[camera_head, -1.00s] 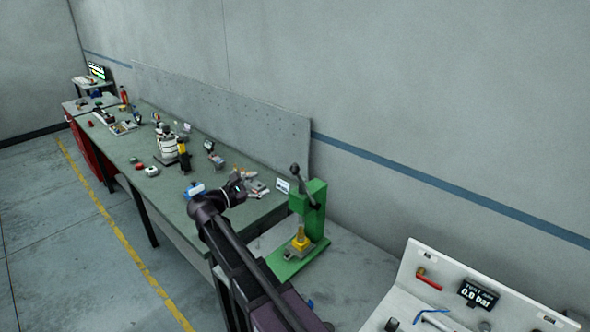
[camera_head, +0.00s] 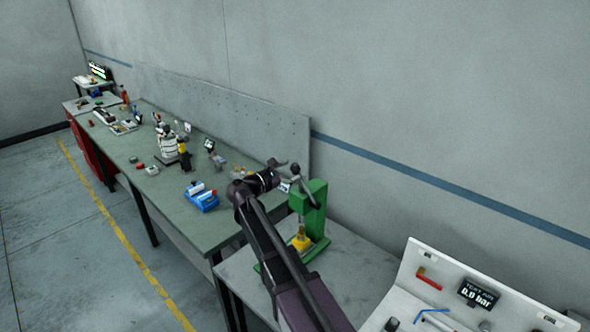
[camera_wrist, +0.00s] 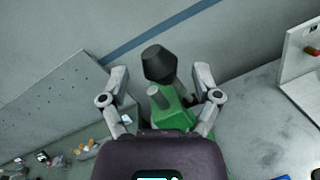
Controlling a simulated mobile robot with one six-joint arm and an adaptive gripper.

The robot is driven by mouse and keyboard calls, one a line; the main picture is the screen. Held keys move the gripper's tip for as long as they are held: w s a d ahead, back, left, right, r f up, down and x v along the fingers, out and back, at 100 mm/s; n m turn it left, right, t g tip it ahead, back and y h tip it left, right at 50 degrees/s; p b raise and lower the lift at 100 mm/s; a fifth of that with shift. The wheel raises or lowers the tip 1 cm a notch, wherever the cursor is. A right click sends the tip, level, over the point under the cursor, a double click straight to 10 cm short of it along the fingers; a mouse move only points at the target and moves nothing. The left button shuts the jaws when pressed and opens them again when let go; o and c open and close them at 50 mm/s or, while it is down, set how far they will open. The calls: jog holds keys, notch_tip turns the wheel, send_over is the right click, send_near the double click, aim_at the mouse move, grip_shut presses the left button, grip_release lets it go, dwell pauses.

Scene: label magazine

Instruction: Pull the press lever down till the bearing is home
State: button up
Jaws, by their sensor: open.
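The green press (camera_head: 315,211) stands on the low grey table, with its lever (camera_head: 297,172) raised at the top. In the wrist view the lever's dark knob (camera_wrist: 158,63) shows between the two open fingers of my gripper (camera_wrist: 160,82), touching neither as far as I can see. The press's green body (camera_wrist: 172,108) lies beyond it. My gripper (camera_head: 287,172) is beside the lever top in the head view. A yellow part (camera_head: 301,241) sits at the base of the press; the bearing itself is too small to make out.
A white test panel (camera_head: 445,285) stands at the right. A grey wall board (camera_head: 235,110) stands behind the bench.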

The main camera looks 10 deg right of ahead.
jog(key=shift+x, duration=1.05)
grip_shut()
